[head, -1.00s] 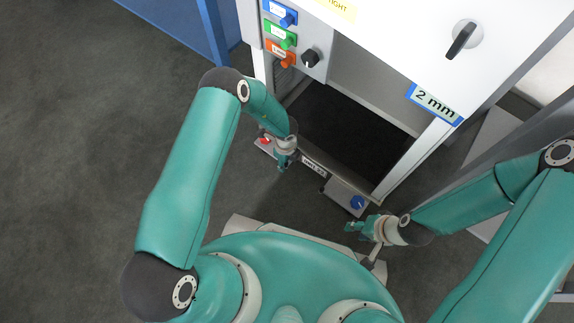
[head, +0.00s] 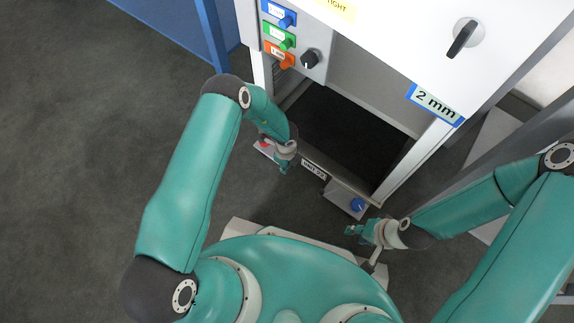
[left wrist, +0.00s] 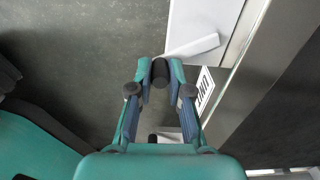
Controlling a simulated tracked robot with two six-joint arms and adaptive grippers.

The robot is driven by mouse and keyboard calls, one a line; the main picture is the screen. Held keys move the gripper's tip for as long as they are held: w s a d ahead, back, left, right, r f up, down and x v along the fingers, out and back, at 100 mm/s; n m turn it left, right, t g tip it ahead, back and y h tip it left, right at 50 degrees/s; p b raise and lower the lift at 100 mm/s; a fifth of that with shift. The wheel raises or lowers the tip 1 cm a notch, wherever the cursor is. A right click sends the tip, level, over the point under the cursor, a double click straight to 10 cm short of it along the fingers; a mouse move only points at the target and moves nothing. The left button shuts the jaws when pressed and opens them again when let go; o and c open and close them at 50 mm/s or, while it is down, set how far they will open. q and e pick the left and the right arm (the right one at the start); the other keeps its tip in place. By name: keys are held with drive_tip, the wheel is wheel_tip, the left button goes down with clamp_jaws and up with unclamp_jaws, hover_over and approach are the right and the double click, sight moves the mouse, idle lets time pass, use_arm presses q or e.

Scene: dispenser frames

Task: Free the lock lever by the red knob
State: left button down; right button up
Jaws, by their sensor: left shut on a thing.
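The red knob (head: 264,143) is on a small pale plate at the left end of the front bar, partly behind my left arm. My left gripper (head: 285,165) is just right of it, low at the bar. In the left wrist view, my left gripper (left wrist: 160,80) is shut on a dark rounded grip between its fingertips, which looks like the end of the lock lever (left wrist: 160,70). A pale bar (left wrist: 194,46) lies right beside the fingertips. The lever cannot be made out in the head view. My right gripper (head: 353,231) is near the blue knob, apart from it; its jaws are unclear.
The front bar carries a label (head: 314,169) and, at its right end, a plate with a blue knob (head: 357,204). A dark opening (head: 345,125) lies behind it. The white cabinet (head: 400,45) stands above. Grey floor (head: 80,170) is clear at left.

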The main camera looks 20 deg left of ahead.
use_arm(q)
drive_tip(key=shift+s+a+m, duration=0.1)
drive_tip(key=shift+a+m, duration=0.55)
drive_tip(key=shift+m, duration=0.15)
drive_tip(key=m, duration=0.1)
drive_tip(key=a+m, duration=0.1)
drive_tip(key=m, duration=0.1)
drive_tip(key=shift+a+p, duration=0.3)
drive_tip(key=shift+p, duration=0.05)
drive_tip(key=m, duration=0.1)
drive_tip(key=a+m, duration=0.1)
drive_tip(key=m, duration=0.2)
drive_tip(key=shift+w+a+f, duration=0.1)
drive_tip(key=shift+w+a, duration=0.15)
drive_tip(key=shift+w, duration=0.15)
drive_tip(key=m, duration=0.1)
drive_tip(key=w+a+m+b, duration=0.1)
drive_tip(key=m, duration=0.1)
drive_tip(key=shift+w+a+m, duration=0.1)
drive_tip(key=shift+w+m, duration=0.05)
drive_tip(key=shift+m, duration=0.15)
drive_tip(key=c, duration=1.2)
unclamp_jaws()
drive_tip(key=shift+o, duration=0.6)
